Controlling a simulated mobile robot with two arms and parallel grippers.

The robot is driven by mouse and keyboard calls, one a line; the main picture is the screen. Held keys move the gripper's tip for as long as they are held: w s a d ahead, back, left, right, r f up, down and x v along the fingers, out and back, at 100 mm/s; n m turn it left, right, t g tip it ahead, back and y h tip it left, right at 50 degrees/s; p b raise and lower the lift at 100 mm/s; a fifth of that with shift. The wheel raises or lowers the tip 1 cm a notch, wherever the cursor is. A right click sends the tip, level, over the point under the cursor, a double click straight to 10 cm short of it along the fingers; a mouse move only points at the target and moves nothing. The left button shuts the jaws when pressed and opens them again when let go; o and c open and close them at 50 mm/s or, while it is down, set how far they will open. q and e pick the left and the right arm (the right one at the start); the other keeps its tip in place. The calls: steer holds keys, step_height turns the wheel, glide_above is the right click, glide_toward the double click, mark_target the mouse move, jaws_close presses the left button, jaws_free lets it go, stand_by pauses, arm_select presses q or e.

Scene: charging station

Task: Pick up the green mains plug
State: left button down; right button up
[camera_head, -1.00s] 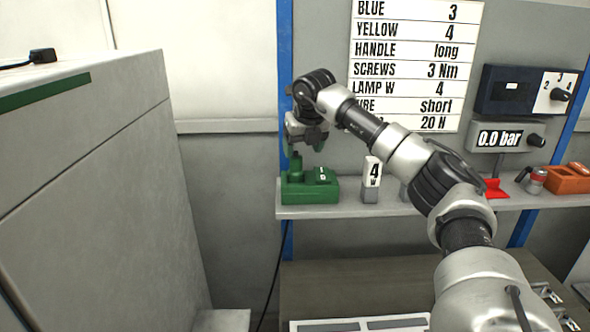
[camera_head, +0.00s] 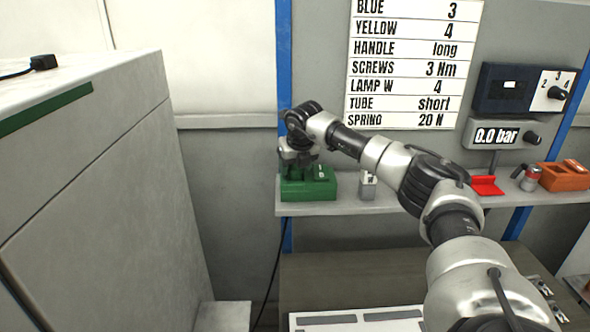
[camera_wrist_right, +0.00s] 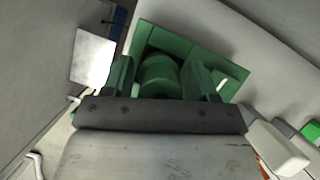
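A green box (camera_head: 322,190) with a small switch-like panel stands on the wall shelf. An upright green round piece on it, seemingly the mains plug, shows in the wrist view (camera_wrist_right: 160,76); in the head view my gripper largely hides it. My right gripper (camera_head: 300,172) points down over the left part of the box. In the wrist view its two green fingers (camera_wrist_right: 163,82) stand apart on either side of the round piece, with narrow gaps visible, so it looks open around it. My left gripper is not in view.
A small white-fronted block (camera_head: 367,186) stands just right of the green box. A red piece (camera_head: 486,185), a small canister (camera_head: 530,179) and an orange box (camera_head: 565,177) are farther right on the shelf (camera_head: 420,205). A black plug (camera_head: 43,62) lies on the left cabinet.

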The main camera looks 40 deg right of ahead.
steer(key=c, duration=0.7)
steer(key=shift+r, duration=0.2)
